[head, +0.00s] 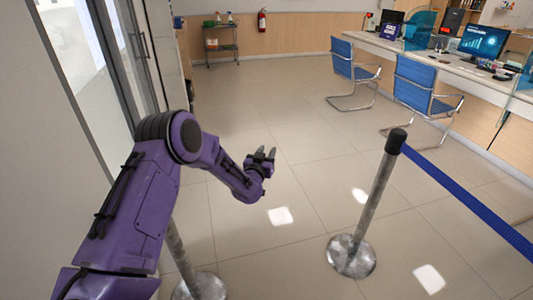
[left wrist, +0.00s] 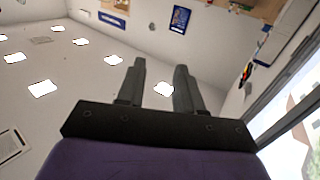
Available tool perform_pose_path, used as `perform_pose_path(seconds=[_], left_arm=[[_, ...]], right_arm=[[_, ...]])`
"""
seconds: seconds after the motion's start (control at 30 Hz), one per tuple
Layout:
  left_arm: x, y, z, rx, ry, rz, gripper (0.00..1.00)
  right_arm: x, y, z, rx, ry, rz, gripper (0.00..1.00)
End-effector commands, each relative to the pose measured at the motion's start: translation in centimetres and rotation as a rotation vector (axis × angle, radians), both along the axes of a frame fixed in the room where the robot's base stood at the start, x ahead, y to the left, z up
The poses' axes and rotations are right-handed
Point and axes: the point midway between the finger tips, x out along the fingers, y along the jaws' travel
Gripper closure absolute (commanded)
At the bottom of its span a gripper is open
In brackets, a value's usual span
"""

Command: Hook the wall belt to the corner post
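My left gripper (head: 264,155) is in the middle of the head view, held in the air to the left of a dark-topped metal post (head: 371,205). In the left wrist view its two fingers (left wrist: 160,85) stand apart with nothing between them. The post stands upright on a round base, and a blue belt (head: 470,205) runs from its top to the right. A second post (head: 181,252) is partly hidden behind my left arm; only its lower shaft and base show. I cannot tell which is the corner post. I cannot make out a wall belt. My right gripper is out of view.
A glass door (head: 127,55) and wall lie on the left. Two blue chairs (head: 352,62) stand before the teller counter (head: 430,55) at the right. A small shelf cart (head: 220,42) is at the back. The tiled floor between the posts is clear.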

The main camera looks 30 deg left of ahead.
Motion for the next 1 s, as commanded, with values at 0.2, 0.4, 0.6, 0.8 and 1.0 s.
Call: perform_pose_path(seconds=[0.2, 0.4, 0.6, 0.8, 1.0], left_arm=[[-3.4, -1.1, -0.3, -0.001, 0.002, -0.003, 0.64], [-7.8, -2.3, -0.3, 0.001, 0.002, -0.002, 0.64], [-9.9, -2.8, -0.1, 0.001, 0.000, -0.001, 0.64], [-10.0, -2.8, 0.0, 0.000, 0.000, 0.000, 0.64], [-12.0, -4.2, -4.5, -0.053, 0.112, -0.004, 1.00]], right_arm=[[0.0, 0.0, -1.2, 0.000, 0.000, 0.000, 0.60], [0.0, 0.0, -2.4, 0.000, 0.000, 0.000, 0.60], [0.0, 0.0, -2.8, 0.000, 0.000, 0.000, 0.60], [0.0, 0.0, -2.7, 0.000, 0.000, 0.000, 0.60], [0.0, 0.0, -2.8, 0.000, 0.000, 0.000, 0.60]])
